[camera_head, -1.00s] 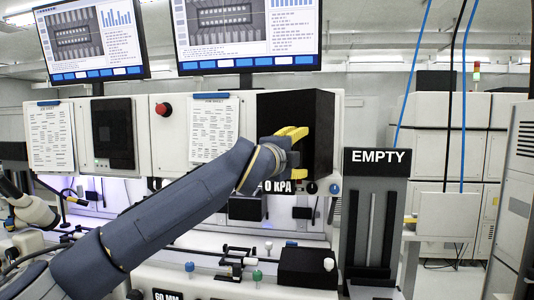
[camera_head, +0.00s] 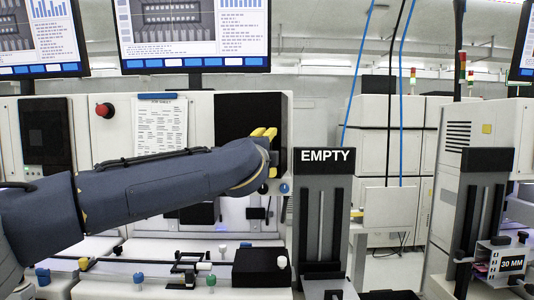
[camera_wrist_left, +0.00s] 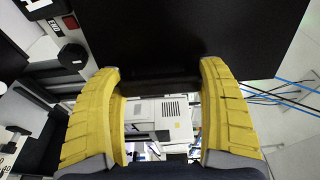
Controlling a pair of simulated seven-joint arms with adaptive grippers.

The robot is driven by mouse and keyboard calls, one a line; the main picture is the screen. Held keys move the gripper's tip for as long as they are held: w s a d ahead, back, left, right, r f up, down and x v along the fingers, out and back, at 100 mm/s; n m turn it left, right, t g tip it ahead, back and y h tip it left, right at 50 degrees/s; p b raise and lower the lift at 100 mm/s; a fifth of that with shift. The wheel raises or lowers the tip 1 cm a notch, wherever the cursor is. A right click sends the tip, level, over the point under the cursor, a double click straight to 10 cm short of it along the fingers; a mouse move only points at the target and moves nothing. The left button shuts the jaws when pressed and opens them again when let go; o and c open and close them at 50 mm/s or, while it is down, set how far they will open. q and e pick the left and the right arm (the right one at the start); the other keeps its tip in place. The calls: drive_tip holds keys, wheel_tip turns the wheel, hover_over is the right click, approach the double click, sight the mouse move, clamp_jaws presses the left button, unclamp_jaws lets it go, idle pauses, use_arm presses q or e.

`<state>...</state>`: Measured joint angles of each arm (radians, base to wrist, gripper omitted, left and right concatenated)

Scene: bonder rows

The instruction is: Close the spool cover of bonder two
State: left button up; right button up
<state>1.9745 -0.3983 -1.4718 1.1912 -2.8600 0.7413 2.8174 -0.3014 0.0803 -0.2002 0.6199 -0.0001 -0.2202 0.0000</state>
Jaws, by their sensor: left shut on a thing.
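The black spool cover (camera_head: 236,112) is on the right part of the white bonder front, under the monitors. In the left wrist view the dark cover (camera_wrist_left: 200,35) fills the upper middle. My left gripper (camera_head: 265,133), with yellow fingers, is at the cover's right side, shut on the cover. In the left wrist view its fingers (camera_wrist_left: 160,90) stand on either side of a dark part of the cover. My forearm and wrist hide the cover's lower part, and the exact contact is hard to see. My right gripper is not in view.
A grey stand marked EMPTY (camera_head: 327,156) is close to the right of the cover. A red button (camera_head: 105,109) and a paper sheet (camera_head: 162,125) are on the panel to the left. A black box (camera_head: 261,267) and small coloured knobs are below my arm.

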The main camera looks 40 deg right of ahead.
use_arm(q)
drive_tip(key=shift+s+d, duration=0.1)
drive_tip(key=o, duration=1.5)
drive_tip(key=shift+o, duration=0.3)
